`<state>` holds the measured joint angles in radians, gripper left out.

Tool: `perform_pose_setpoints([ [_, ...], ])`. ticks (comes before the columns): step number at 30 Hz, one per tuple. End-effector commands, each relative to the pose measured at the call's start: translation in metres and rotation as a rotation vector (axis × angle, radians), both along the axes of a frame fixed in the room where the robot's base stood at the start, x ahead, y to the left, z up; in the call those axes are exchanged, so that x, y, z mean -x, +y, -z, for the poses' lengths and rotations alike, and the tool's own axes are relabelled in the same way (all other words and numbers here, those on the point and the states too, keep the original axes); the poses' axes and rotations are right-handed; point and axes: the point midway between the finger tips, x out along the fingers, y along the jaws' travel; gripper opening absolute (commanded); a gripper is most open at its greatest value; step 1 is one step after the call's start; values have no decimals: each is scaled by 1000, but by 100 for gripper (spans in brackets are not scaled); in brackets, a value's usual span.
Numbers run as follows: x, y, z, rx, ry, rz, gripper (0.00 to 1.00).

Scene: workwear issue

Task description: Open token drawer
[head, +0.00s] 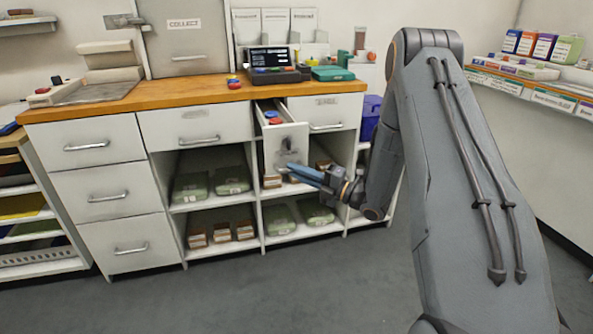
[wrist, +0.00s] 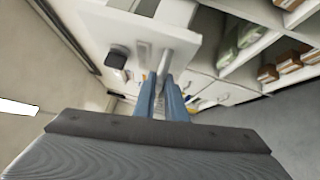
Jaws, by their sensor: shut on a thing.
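The token drawer (head: 285,143) is pulled out from the counter, with red and blue tokens (head: 271,117) visible inside near its front. My gripper (head: 295,170) is at the drawer's front face, its blue fingers pointing at the handle. In the wrist view the fingers (wrist: 164,98) close around the drawer's handle (wrist: 165,66), which sticks out from the white front (wrist: 135,35). A dark knob-like part (wrist: 116,58) sits on the front beside the handle. The drawer's inside is only partly visible.
The wooden counter (head: 190,103) carries a dark terminal (head: 272,66), a green box (head: 332,73) and red and blue tokens (head: 234,83). Open shelves with green packs (head: 193,187) and brown boxes (head: 221,232) lie below. The grey floor (head: 230,295) in front is clear.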

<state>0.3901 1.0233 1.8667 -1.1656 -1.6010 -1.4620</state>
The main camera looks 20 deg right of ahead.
Motion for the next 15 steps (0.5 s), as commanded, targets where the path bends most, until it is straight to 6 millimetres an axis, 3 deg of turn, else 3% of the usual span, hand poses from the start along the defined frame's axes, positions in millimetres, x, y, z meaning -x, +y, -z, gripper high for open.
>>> perform_pose_setpoints([
  [5,0,0,0,0,1,0,0],
  [6,0,0,0,0,1,0,12],
  [9,0,0,0,1,1,0,29],
  [15,0,0,0,0,0,0,29],
])
